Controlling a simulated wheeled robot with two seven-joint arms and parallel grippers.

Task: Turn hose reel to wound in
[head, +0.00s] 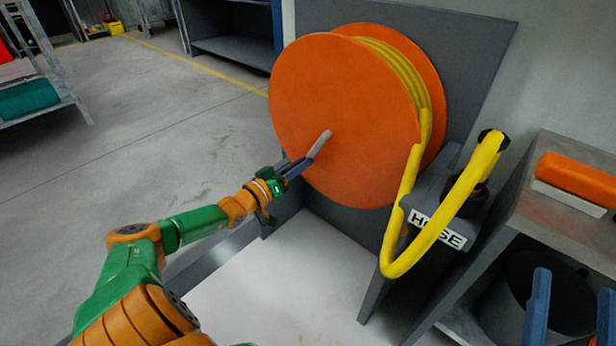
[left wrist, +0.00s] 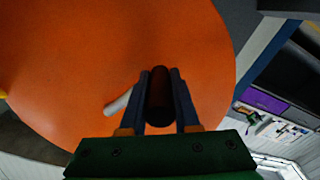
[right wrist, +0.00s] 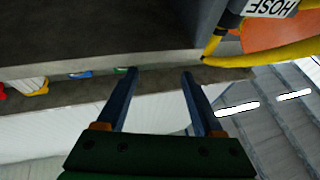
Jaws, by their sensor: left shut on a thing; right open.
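The hose reel (head: 335,110) is a large orange disc drum with yellow hose (head: 400,65) wound between its two flanges. A pale grey crank arm (head: 319,143) stands out on its front face; it also shows in the left wrist view (left wrist: 119,103). My left gripper (head: 297,168) is at the crank, in front of the disc. In the left wrist view its fingers are shut on a dark cylindrical crank handle (left wrist: 159,92). My right gripper (head: 572,297) is open and empty at the lower right; its two fingers show apart in the right wrist view (right wrist: 160,72).
The hose's free end loops down and up to a black-tipped end (head: 492,141) by the holder labelled HOSE (head: 437,228). A workbench (head: 570,150) with an orange-and-white object (head: 578,180) stands at the right. A dark round bin (head: 540,295) is below it. Open floor lies left.

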